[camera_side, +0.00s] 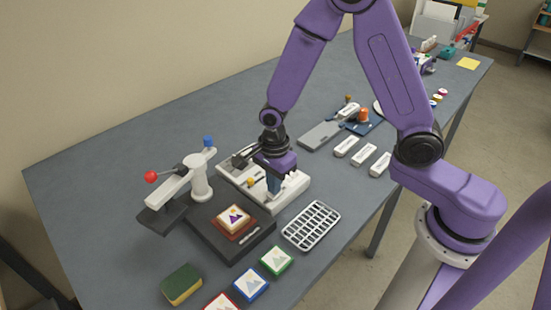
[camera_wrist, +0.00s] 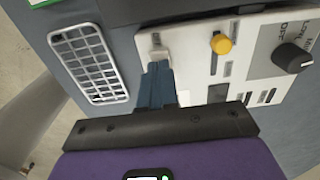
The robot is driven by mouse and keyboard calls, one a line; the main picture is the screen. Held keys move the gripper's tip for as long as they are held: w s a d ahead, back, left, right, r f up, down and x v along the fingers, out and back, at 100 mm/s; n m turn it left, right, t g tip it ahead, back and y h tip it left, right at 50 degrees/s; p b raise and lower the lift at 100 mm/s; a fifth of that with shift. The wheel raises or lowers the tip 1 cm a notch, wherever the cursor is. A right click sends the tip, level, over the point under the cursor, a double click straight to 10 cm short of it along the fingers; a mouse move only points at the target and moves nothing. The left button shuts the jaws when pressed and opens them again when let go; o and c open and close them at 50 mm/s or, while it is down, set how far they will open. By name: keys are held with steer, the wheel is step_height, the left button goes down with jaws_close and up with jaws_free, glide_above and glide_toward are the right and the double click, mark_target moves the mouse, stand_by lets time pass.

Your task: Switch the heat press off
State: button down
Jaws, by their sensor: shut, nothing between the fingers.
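The heat press (camera_side: 199,188) has a white column and arm, a red ball handle (camera_side: 151,176) and a dark base. A white control box (camera_side: 300,186) stands beside it. In the wrist view the box face (camera_wrist: 192,75) carries a yellow-knobbed lever (camera_wrist: 221,44), a dark dial (camera_wrist: 293,58) with printed labels including OFF, and a small pale switch piece (camera_wrist: 158,52). My gripper (camera_side: 273,190) points down over the box; its blue fingers (camera_wrist: 157,75) are closed together beside the pale piece. I cannot tell whether they touch it.
A white grid rack (camera_side: 311,226) lies right of the press. A framed tile (camera_side: 234,218) sits on the press bed. Several picture tiles (camera_side: 277,260) and a sponge (camera_side: 182,284) lie in front. White blocks (camera_side: 363,158) stand behind to the right. The left table area is clear.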

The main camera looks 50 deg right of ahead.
step_height(320, 180, up, 14)
steer(key=shift+d+f, duration=0.15)
steer(key=shift+f, duration=0.05)
steer(key=shift+w, duration=0.1)
stand_by(0.4)
steer(key=shift+d, duration=0.6)
step_height(320, 180, down, 14)
steer(key=shift+r, duration=0.1)
stand_by(0.6)
